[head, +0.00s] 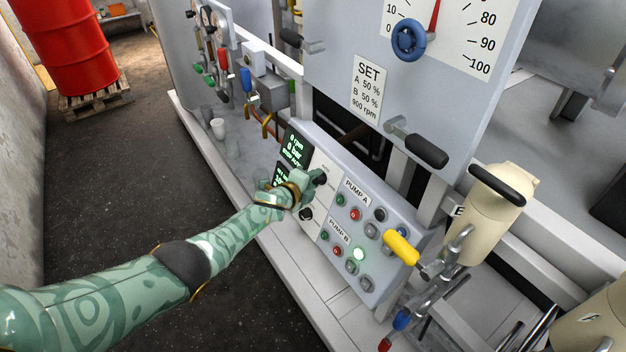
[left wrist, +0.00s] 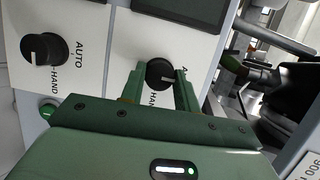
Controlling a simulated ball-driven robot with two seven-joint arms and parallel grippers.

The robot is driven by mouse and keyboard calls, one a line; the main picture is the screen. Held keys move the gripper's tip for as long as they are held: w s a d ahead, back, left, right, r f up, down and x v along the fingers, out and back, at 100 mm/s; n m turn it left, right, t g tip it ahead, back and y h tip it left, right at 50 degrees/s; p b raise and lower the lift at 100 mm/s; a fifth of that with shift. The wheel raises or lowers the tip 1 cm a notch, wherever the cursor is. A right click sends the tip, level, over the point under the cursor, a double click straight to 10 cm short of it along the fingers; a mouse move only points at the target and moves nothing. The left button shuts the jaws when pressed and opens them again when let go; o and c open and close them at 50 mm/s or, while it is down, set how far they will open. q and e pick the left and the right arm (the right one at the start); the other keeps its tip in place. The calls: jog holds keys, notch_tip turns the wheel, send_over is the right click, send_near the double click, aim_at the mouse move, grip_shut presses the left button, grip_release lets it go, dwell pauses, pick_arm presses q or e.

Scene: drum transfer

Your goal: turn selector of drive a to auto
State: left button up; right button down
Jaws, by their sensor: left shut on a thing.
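The control panel (head: 335,215) carries two black selector knobs, one above the other, next to the PUMP A and PUMP B button rows. My left gripper (head: 311,183) is at the upper selector knob (head: 320,177), beside the PUMP A row. In the left wrist view its two green fingers (left wrist: 160,86) are shut on either side of this knob (left wrist: 159,72). The HAND label shows below the knob; its AUTO label is mostly hidden by a finger. The lower selector knob (head: 306,214) is free; it also shows in the left wrist view (left wrist: 44,49). My right gripper is not in view.
A yellow handle (head: 401,247) and a beige canister (head: 487,215) stand right of the panel. A black-handled lever (head: 426,151) sits above it. Dark screens (head: 289,160) adjoin the knobs. A red drum (head: 66,45) stands on a pallet at far left; the floor between is clear.

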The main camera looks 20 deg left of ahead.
pick_arm(q)
jog(key=shift+a, duration=0.1)
jog(key=o, duration=1)
jog(key=shift+c, duration=0.2)
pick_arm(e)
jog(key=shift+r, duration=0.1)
pick_arm(q)
jog(key=p+v, duration=1)
jog(key=v, duration=0.6)
jog(key=shift+s+p, duration=0.15)
jog(key=shift+p, duration=0.2)
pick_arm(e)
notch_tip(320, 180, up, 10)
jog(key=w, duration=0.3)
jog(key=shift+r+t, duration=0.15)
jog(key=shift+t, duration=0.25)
